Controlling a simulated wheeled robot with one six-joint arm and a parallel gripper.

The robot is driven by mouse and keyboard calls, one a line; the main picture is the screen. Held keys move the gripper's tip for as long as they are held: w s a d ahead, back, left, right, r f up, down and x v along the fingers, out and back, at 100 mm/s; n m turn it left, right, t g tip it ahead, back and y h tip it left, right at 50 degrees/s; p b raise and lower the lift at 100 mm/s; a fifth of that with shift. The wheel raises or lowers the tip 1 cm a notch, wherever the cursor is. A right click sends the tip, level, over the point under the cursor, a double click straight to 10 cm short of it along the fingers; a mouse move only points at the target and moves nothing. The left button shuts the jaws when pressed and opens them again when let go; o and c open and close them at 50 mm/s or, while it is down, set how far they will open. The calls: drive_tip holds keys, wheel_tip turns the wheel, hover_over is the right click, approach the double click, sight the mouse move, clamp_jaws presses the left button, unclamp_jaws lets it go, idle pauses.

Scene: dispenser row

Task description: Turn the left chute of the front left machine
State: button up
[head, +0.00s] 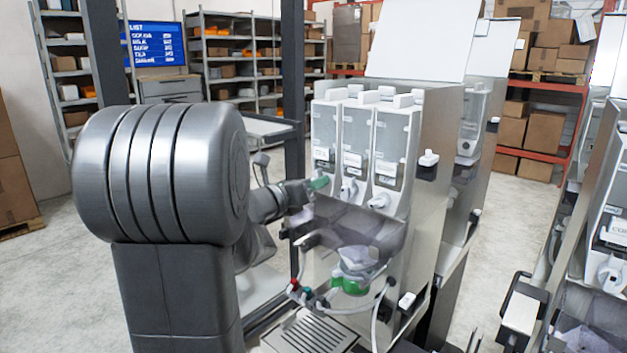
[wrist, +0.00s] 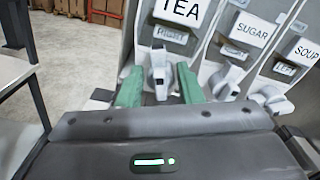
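The front left machine (head: 420,150) has a row of three canisters with white chutes. Its leftmost chute (wrist: 158,82) is below the TEA label in the wrist view. The small tag there looks like RIGHT, and the one under SOUP like LEFT, but both are blurred. My gripper (head: 319,183) is at this leftmost chute. In the wrist view my gripper (wrist: 159,73) has its green fingers apart, one on each side of the chute, with gaps visible. In the head view my fingers mostly hide this chute. The middle chute (head: 348,188) and right chute (head: 378,200) are free.
A dark housing with a green-based cup-like part (head: 355,275) and hoses sits below the chutes. A drip grate (head: 312,332) lies lower down. A second machine (head: 605,230) stands at the right edge. A blue list screen (head: 157,45) and shelves are behind.

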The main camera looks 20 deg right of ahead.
drive_tip(key=shift+w+d, duration=0.1)
drive_tip(key=shift+d, duration=0.1)
drive_tip(key=shift+c, duration=0.2)
drive_tip(key=c, duration=0.6)
drive_tip(key=shift+f+m+b, duration=0.25)
drive_tip(key=shift+m+b, duration=0.05)
drive_tip(key=shift+b, duration=0.6)
drive_tip(key=shift+m+b, duration=0.5)
drive_tip(key=shift+b, duration=0.6)
drive_tip(key=m+b, duration=0.1)
drive_tip(key=b, duration=0.1)
drive_tip(key=shift+m+b, duration=0.4)
drive_tip(key=shift+r+m+b, duration=0.2)
drive_tip(key=shift+m+b, duration=0.1)
drive_tip(key=shift+b, duration=0.1)
drive_tip(key=o, duration=0.6)
